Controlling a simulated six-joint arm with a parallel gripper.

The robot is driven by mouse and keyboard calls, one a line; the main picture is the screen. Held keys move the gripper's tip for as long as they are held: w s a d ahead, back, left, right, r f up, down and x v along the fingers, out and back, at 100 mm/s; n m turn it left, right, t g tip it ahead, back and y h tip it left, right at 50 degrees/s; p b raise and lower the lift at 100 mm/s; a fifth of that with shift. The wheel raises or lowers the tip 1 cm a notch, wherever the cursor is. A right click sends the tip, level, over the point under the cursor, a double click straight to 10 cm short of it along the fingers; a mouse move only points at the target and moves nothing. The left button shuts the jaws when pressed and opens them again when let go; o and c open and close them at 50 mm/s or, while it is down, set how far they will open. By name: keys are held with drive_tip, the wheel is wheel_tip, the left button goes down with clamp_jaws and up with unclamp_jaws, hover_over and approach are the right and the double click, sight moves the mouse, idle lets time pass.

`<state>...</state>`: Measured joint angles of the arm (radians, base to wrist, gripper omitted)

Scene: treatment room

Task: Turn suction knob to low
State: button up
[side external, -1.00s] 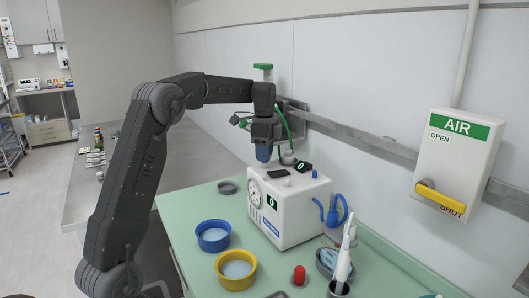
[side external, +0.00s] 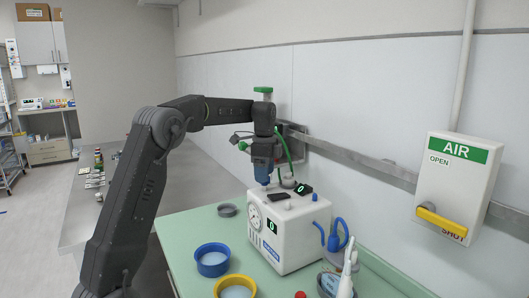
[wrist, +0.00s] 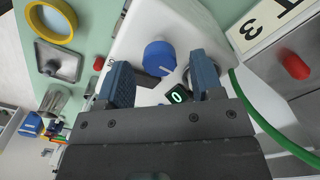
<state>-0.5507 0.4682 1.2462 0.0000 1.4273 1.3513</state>
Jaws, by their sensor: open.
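The suction unit (side external: 300,252) is a white box on the green worktop, with a round gauge (side external: 254,217) and a display reading 0 on its front. A round blue knob (wrist: 160,58) stands on its white surface in the wrist view. It lies between and just beyond the blue fingertips of my gripper (wrist: 164,76), with space on both sides. In the side view, my gripper (side external: 264,182) points down over the unit's top near its left edge. It is open and empty. The knob cannot be told apart from the fingers there, and its pointer mark cannot be read.
A small display (side external: 303,189) reading 0 and a dark slab (side external: 279,196) are on the unit's top. A blue bowl (side external: 212,261) and a yellow bowl (side external: 234,287) stand left. A green hose (wrist: 262,118) runs near the gripper. The AIR box (side external: 456,188) is on the wall.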

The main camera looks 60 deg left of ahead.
wheel_tip(320, 180, up, 13)
idle(0.4)
drive_tip(key=shift+f, duration=0.1)
idle(0.3)
drive_tip(key=s+d+n+t, duration=0.15)
drive_tip(key=s+d, duration=0.25)
drive_tip(key=d, duration=0.4)
drive_tip(key=s+d+n+t, duration=0.1)
drive_tip(key=s+d+n, duration=0.3)
drive_tip(key=d, duration=0.5)
drive_tip(key=s+d+f+n+t, duration=0.1)
drive_tip(key=s+d+f+n, duration=0.1)
drive_tip(key=s+d+f, duration=0.2)
drive_tip(key=s+d+f+n+t, duration=0.1)
drive_tip(key=s+d+f, duration=0.4)
drive_tip(key=s+f, duration=0.5)
drive_tip(key=shift+s+d+n+t, duration=0.2)
drive_tip(key=shift+s+n+t, duration=0.25)
drive_tip(key=shift+s, duration=0.55)
